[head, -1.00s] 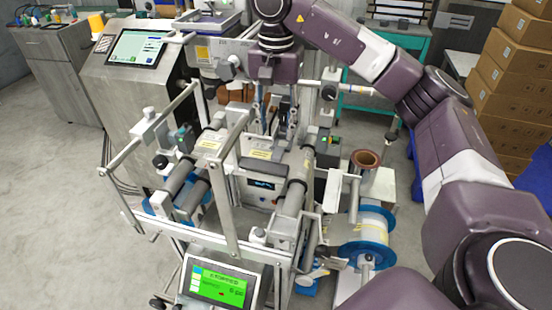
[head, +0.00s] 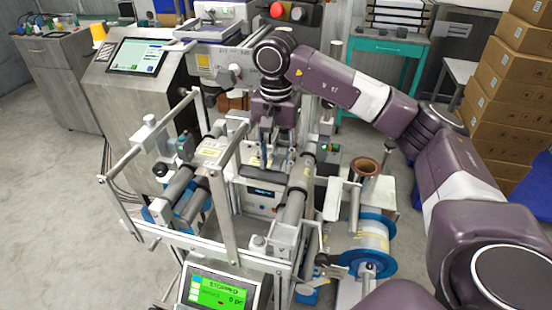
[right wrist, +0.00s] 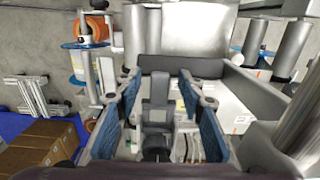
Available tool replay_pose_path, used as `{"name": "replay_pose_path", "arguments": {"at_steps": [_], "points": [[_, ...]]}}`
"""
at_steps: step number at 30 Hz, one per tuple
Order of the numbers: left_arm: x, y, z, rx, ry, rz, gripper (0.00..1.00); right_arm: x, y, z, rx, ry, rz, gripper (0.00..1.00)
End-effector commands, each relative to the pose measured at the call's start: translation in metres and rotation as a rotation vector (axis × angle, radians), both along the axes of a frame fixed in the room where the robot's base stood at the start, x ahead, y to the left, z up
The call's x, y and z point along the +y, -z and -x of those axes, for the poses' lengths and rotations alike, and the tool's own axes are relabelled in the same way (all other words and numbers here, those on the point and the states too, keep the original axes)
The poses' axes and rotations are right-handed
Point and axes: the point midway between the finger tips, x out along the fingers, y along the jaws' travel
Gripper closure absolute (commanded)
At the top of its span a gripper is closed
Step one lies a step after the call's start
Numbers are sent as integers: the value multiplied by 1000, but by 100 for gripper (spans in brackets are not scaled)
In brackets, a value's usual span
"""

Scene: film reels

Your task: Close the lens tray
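I cannot single out the lens tray with certainty. The likeliest place is the white box with a small blue display (head: 262,193) in the middle of the machine, under my right gripper. My right gripper (head: 276,153) points down into the machine frame, just behind this box; its fingertips are partly lost among the machine parts. In the right wrist view its two blue-padded fingers (right wrist: 160,120) stand wide apart, with a dark grey upright piece between them. I cannot tell whether they touch it. My left gripper is not in view.
Grey rollers (head: 296,190) and metal frame bars (head: 226,200) stand close around the gripper. A blue-flanged reel (head: 370,240) is at the right. A green-screen panel (head: 220,290) is in front. Cardboard boxes (head: 510,90) are stacked at the right. The floor at left is clear.

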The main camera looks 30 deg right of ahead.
Motion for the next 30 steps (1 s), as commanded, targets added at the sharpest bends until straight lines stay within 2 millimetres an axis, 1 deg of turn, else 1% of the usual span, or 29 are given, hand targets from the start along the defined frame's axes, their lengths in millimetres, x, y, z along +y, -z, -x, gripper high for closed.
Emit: {"name": "replay_pose_path", "arguments": {"at_steps": [1, 10, 20, 27, 30], "points": [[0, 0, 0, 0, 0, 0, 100, 0, 0, 0, 0, 0, 0, 66], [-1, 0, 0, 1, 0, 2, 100, 0, 0, 0, 0, 0, 0, 99], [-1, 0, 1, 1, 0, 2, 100, -2, -1, -1, 0, 2, 0, 100], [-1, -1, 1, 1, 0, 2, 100, -22, -1, -20, -2, 4, -1, 100], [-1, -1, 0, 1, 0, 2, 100, -27, -1, -24, -1, 3, -1, 100]]}}
